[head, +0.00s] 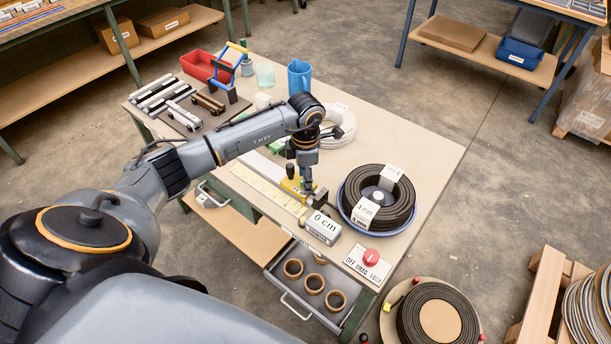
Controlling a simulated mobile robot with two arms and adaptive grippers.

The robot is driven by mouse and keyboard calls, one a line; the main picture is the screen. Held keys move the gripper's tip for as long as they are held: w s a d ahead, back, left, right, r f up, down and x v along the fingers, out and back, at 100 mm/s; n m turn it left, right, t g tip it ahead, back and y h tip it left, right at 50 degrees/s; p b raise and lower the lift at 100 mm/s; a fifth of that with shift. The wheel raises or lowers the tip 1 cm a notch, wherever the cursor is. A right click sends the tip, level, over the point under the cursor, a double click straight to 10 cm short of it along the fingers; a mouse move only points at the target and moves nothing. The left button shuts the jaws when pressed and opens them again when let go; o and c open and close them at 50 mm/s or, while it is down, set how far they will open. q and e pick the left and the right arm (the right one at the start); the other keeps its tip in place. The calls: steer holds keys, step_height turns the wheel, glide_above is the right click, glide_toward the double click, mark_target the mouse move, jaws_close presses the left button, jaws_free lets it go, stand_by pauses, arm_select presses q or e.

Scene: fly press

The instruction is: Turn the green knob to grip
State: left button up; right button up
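A small dark green knob (290,170) stands on the yellow device (291,189) in the middle of the bench. Another dark green part (290,151) shows just behind it, partly hidden by my arm. My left gripper (308,188) points down at the right end of the yellow device, just right of the green knob. Its fingers are small and dark here, and I cannot tell whether they are open or shut, or whether they touch the device. My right gripper is not in view.
A grey display reading "0 cm" (323,228) sits in front of the device. A black cable coil (398,207) lies on a blue turntable to the right. A red knob (371,257) is on the "OFF DRAG LOCK" plate. An open drawer (300,310) holds brown rings.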

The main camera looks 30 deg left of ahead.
arm_select(q)
steer(key=shift+c, duration=0.4)
jaws_close()
steer(key=n, duration=0.3)
steer(key=shift+b, duration=0.4)
steer(key=n, duration=0.2)
steer(key=shift+n, duration=0.3)
steer(key=n, duration=0.6)
steer(key=shift+b, duration=0.4)
steer(key=shift+n, duration=0.3)
